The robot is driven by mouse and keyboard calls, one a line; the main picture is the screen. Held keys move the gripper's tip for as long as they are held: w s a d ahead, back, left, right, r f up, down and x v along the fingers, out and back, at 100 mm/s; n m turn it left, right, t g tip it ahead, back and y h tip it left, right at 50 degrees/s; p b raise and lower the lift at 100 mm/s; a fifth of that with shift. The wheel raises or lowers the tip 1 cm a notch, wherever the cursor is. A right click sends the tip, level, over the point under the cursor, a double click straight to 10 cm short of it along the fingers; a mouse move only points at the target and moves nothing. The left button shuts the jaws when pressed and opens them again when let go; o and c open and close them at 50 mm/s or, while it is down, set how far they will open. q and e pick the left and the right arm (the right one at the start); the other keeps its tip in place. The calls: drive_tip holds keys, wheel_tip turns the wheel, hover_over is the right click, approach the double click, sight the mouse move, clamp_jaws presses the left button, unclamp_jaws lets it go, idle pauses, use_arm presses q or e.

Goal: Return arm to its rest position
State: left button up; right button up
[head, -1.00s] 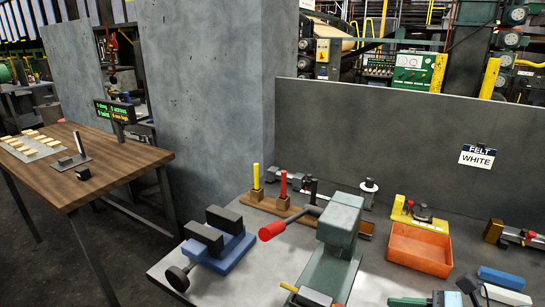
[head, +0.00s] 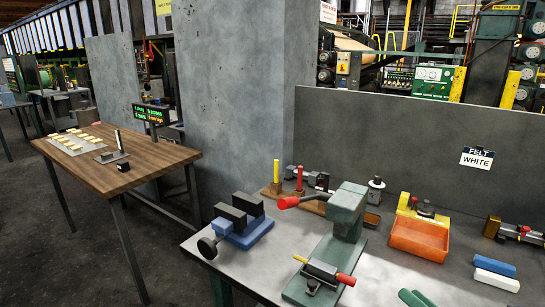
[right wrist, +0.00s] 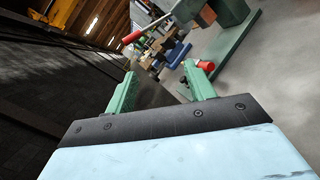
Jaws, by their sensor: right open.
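My right gripper (head: 417,298) shows only as green fingertips at the bottom edge of the head view, in front of the grey bench. In the right wrist view its two green fingers (right wrist: 160,78) are spread apart with nothing between them. The right finger appears close to a red handle end (right wrist: 205,65) in that picture; I cannot tell the real gap. The rest of my right arm is out of the head view. My left gripper is not in view.
The grey bench (head: 385,282) holds a green press (head: 346,211) with red handles, a blue vise (head: 242,228), an orange bin (head: 418,238), and blue and white blocks (head: 495,265). A grey panel (head: 400,135) stands behind. A wooden table (head: 135,177) is at left.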

drive_tip(key=s+d+f+m+g+h, duration=0.15)
drive_tip(key=d+f+m+h, duration=0.35)
drive_tip(key=m, duration=0.6)
drive_tip(key=s+f+m+g+h, duration=0.1)
drive_tip(key=s+f+m+h, duration=0.1)
drive_tip(key=m+h, duration=0.75)
drive_tip(key=s+a+f+m+g+y, duration=0.3)
drive_tip(key=s+a+f+m+g, duration=0.25)
drive_tip(key=s, duration=0.25)
drive_tip(key=s+a+f+m+g+y, duration=0.3)
drive_tip(key=s+a+f+m+g, duration=0.15)
drive_tip(key=s+m, duration=0.3)
wheel_tip(320, 180, down, 23)
drive_tip(key=s+n+g, duration=0.1)
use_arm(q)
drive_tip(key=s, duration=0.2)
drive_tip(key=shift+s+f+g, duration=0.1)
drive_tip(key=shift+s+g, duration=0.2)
use_arm(e)
drive_tip(key=s+d+f+g, duration=0.1)
drive_tip(key=s+f, duration=0.7)
drive_tip(key=s+d+f, duration=0.2)
drive_tip(key=s+f, duration=0.6)
drive_tip(key=s, duration=0.1)
drive_tip(key=shift+d+g+h, duration=0.3)
drive_tip(key=shift+g+h, duration=0.05)
